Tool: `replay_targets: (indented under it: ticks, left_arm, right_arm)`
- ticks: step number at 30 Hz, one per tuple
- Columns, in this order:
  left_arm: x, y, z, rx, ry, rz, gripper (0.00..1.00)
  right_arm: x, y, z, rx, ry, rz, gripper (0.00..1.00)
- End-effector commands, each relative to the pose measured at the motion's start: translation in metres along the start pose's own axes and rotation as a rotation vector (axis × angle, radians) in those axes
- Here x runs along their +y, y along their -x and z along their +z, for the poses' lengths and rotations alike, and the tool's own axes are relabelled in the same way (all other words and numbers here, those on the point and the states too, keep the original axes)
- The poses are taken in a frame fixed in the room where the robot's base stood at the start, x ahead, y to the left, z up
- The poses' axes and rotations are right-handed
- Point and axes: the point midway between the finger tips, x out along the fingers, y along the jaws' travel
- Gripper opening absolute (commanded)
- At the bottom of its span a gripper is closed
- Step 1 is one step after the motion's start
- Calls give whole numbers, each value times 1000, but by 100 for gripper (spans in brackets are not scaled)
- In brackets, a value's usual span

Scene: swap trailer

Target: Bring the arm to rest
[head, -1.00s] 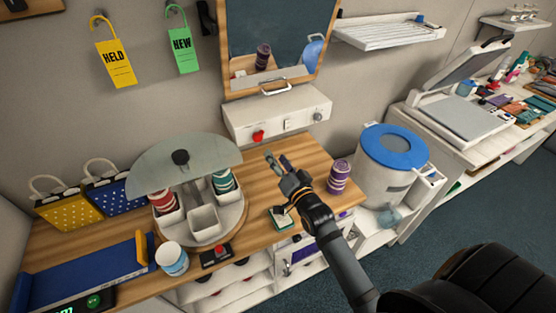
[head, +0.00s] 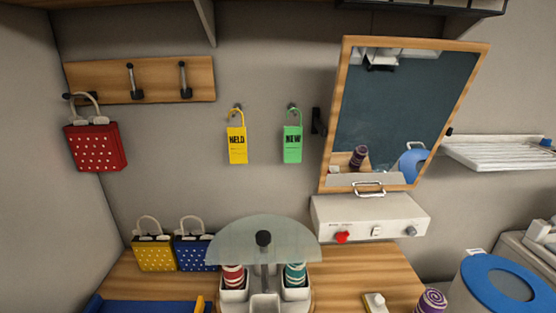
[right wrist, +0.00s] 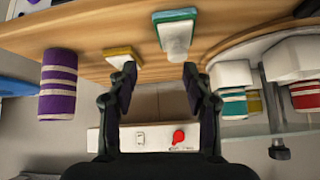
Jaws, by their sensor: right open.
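My right gripper (right wrist: 160,85) is open and empty in the right wrist view, with its two dark fingers apart. The wooden counter (right wrist: 215,22) shows beyond the fingers. A pad with a teal edge and a white handle (right wrist: 176,32) lies on the counter near the right finger. A smaller yellow-edged block (right wrist: 122,55) is near the left finger. Neither is between the fingertips. No arm or gripper shows in the head view, and my left gripper is in neither current view.
A purple striped roll (head: 431,301) stands at the counter's right, beside the blue-lidded bin (head: 500,283). A carousel with a clear cover (head: 262,240) holds red and teal rolls. Yellow (head: 153,253) and blue (head: 194,252) bags stand at left. A red bag (head: 95,147) hangs above.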

Motion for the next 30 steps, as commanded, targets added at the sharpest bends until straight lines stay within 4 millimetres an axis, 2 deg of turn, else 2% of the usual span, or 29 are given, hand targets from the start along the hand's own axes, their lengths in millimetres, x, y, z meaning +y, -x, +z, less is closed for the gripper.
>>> replay_targets:
  ticks: [3,9,17,23,26,29,30]
  left_arm:
    - [0,0,0,0,0,0,40]
    - [0,0,0,0,0,0,40]
    - [0,-2,1,-1,0,0,40]
    - [1,-4,1,-1,0,0,40]
    - [1,-6,1,-1,0,0,40]
    - [1,-7,2,-1,0,0,40]
    - [1,-8,2,-1,0,0,40]
  right_arm:
    - [9,19,34,-153,99,36,50]
    - [24,58,85,-401,250,70,50]
    - [39,-20,136,-445,241,76,50]
    - [55,-82,198,-480,230,81,50]
    - [68,-116,247,-504,224,84,50]
    - [83,-144,314,-536,216,87,50]
    - [89,-151,343,-548,212,88,50]
